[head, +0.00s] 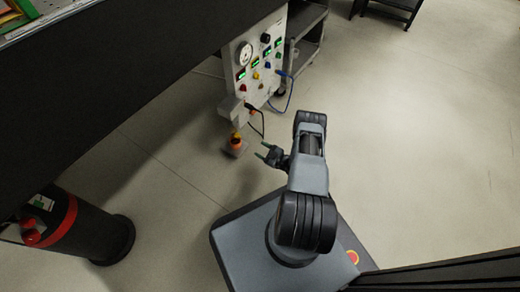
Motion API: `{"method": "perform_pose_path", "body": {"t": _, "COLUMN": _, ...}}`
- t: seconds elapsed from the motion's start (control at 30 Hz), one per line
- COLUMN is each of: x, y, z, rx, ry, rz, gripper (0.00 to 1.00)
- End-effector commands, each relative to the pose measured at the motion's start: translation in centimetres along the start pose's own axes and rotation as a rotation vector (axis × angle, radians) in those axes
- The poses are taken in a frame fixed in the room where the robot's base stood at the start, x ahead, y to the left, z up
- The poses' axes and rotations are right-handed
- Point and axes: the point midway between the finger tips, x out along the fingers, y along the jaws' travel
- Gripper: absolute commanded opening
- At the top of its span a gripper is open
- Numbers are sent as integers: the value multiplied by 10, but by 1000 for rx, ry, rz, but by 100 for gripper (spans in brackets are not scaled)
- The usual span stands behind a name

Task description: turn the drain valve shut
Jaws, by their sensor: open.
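A white instrument panel (257,68) stands at the bench's end with a gauge, green displays and several coloured knobs. Below its lower left corner is a small orange and yellow fitting (236,139) on a pale base, which may be the drain valve; the picture is too small to tell, or to show its handle position. My gripper (265,152) is open and empty, a little to the right of this fitting and apart from it. Its fingers point left.
A black cylinder with a red band (68,217) stands at the lower left. The dark bench (130,60) fills the upper left. Blue and black cables (289,95) hang by the panel. A grey cart (308,35) stands behind. Floor on the right is clear.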

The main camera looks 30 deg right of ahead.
Motion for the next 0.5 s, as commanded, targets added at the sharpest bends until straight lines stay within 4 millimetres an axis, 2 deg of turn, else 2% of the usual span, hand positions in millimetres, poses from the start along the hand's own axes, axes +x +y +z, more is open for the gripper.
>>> {"method": "perform_pose_path", "body": {"t": 0.5, "x": -7, "y": 6, "z": 1, "rx": -1, "ry": -5, "rz": 7, "gripper": 54}}
